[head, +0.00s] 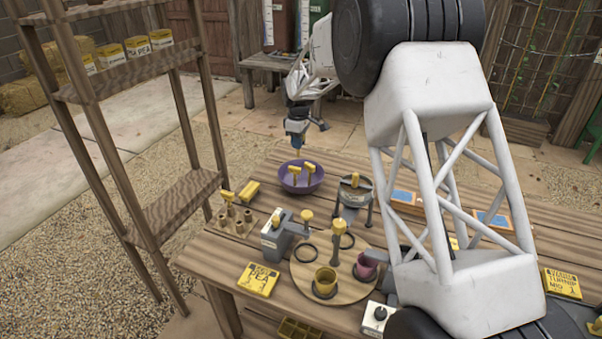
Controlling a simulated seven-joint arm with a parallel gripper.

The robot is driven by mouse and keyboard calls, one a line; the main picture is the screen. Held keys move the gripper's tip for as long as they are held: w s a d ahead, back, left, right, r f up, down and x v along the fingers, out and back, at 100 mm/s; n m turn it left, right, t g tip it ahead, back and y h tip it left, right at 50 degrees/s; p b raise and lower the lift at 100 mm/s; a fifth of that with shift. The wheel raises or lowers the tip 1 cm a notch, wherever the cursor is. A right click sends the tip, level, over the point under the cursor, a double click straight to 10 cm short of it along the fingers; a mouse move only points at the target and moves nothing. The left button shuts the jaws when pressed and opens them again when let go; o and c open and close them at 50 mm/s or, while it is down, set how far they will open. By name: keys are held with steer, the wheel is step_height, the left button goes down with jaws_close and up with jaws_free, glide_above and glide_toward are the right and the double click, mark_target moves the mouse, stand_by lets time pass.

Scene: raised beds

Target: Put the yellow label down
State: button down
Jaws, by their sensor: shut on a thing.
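My gripper (298,146) is in the head view, above the purple bowl (301,188) at the far side of the wooden table. It is shut on a thin yellow piece (298,154), which looks like the yellow label and points down over the bowl. Most of this piece is hidden by the fingers, and I cannot tell whether its lower end touches anything. Two yellow T-shaped pieces, one on the left (294,171) and one on the right (309,168), stand in the bowl.
A yellow block (250,191) and small brown pots (228,220) stand left of the bowl. My arm hides the table's right middle.

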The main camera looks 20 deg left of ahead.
mark_target(298, 156)
steer(key=shift+f, duration=3.1)
steer(key=shift+f, duration=1.9)
steer(key=shift+f, duration=0.1)
steer(key=c, duration=1.1)
jaws_free()
step_height(298, 156, up, 12)
steer(key=shift+r, duration=0.1)
